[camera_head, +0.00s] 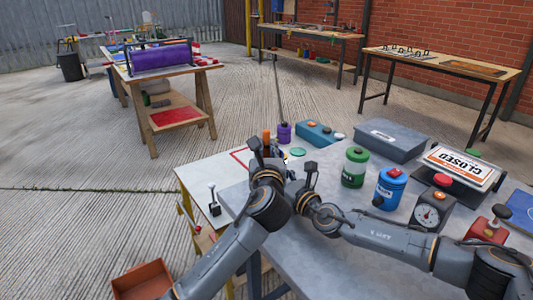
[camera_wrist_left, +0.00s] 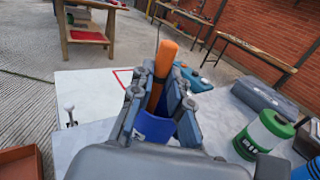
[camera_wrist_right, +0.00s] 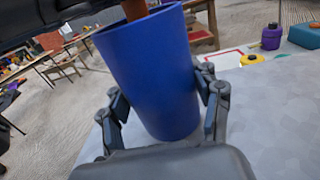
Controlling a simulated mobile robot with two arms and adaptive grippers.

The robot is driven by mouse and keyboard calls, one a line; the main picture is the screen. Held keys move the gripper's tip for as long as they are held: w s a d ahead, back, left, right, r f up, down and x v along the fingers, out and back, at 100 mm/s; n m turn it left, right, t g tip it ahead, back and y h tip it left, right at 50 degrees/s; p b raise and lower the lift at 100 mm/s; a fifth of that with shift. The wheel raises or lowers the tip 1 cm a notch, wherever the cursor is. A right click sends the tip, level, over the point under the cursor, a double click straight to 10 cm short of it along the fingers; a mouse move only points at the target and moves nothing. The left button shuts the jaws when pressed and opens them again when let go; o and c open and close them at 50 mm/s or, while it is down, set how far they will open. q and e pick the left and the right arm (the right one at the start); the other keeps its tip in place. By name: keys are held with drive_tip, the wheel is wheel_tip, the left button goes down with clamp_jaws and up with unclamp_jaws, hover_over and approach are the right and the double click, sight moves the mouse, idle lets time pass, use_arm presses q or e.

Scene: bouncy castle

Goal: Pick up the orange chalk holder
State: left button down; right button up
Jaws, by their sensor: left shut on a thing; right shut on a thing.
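The orange chalk holder (camera_wrist_left: 164,75) stands nearly upright between the fingers of my left gripper (camera_wrist_left: 160,92), which is shut on it. Its top also shows in the head view (camera_head: 266,136). A blue cup (camera_wrist_right: 155,70) is between the fingers of my right gripper (camera_wrist_right: 160,105), which is shut on it. The holder's lower part meets the cup's mouth; how far it reaches inside is hidden. In the left wrist view the cup (camera_wrist_left: 154,126) shows just below the left fingers. In the head view my left gripper (camera_head: 265,150) mostly hides the cup.
A purple bottle (camera_head: 284,132) and a teal box (camera_head: 316,132) are behind. An orange bin (camera_head: 142,282) is lower left.

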use_arm(q)
wheel_tip(320, 180, up, 17)
drive_tip(key=shift+r, duration=0.2)
use_arm(e)
drive_tip(key=o, duration=1.5)
